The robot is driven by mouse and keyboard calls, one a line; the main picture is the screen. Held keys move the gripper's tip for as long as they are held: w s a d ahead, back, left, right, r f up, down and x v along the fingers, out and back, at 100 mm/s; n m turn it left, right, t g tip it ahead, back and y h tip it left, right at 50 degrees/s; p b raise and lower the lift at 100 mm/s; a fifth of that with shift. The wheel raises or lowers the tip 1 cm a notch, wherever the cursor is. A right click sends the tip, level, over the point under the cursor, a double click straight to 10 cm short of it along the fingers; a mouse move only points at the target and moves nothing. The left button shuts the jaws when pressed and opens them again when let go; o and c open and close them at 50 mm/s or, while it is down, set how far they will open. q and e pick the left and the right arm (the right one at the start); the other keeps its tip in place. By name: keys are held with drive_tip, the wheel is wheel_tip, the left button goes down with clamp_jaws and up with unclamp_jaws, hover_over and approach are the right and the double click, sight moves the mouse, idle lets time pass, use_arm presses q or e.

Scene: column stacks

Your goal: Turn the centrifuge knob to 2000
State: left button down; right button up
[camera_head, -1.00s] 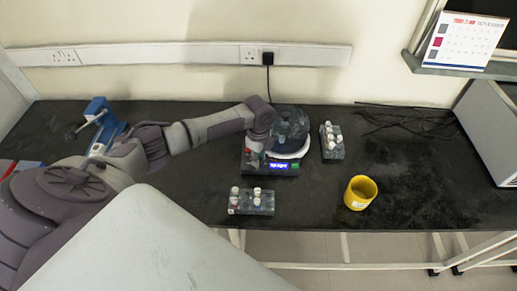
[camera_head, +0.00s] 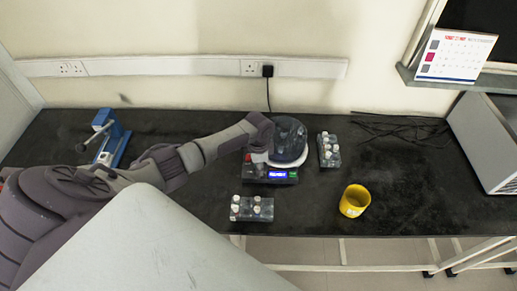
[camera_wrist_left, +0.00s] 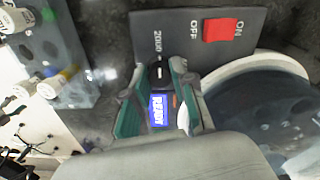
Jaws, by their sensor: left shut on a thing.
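The centrifuge (camera_head: 288,138) has a dark round lid over a white rim and a black front panel with a lit blue display (camera_head: 278,174). In the left wrist view the display (camera_wrist_left: 158,110) reads "READY". The black knob (camera_wrist_left: 160,72) with a white mark sits on the panel just below the printed "2000" label (camera_wrist_left: 158,42). My left gripper (camera_head: 257,163) reaches down to the panel's left part. In the wrist view its green-padded fingers (camera_wrist_left: 158,84) are closed around the knob, one on each side. My right gripper is not in view.
A red ON/OFF switch (camera_wrist_left: 222,29) is beside the knob. Tube racks stand in front (camera_head: 252,209) and right (camera_head: 329,150) of the centrifuge. A yellow cup (camera_head: 354,201) is near the front edge, a blue device (camera_head: 110,140) at left. The table's right part is mostly clear.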

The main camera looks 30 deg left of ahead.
use_arm(q)
drive_tip(key=shift+n, duration=0.3)
drive_tip(key=c, duration=0.9)
unclamp_jaws()
drive_tip(key=shift+c, duration=0.2)
wheel_tip(320, 180, up, 12)
